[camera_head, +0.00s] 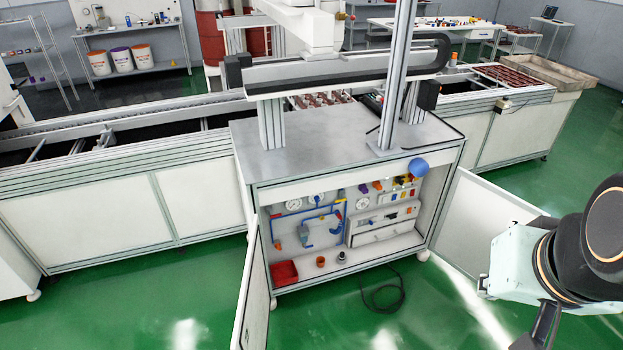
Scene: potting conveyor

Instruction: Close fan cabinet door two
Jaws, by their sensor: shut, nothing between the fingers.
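The cabinet (350,182) under the machine table stands open at the front. Its left door (257,290) is swung out toward me and seen nearly edge-on. Its right door (485,222) is swung wide out to the right, its white face showing. I cannot tell from any label which one is door two. My arm is at the lower right, in front of the right door's outer end and covering part of it. Only a dark part of my gripper (543,325) shows at the bottom edge. It looks shut and empty, apart from both doors; its tips are cut off.
Inside the cabinet are blue pipes (308,222), gauges, a red bin (284,272) and a white drawer (385,235). A black cable (383,298) lies on the green floor between the doors. Conveyors (110,195) extend to both sides. A blue ball (418,168) shows at the cabinet's upper right.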

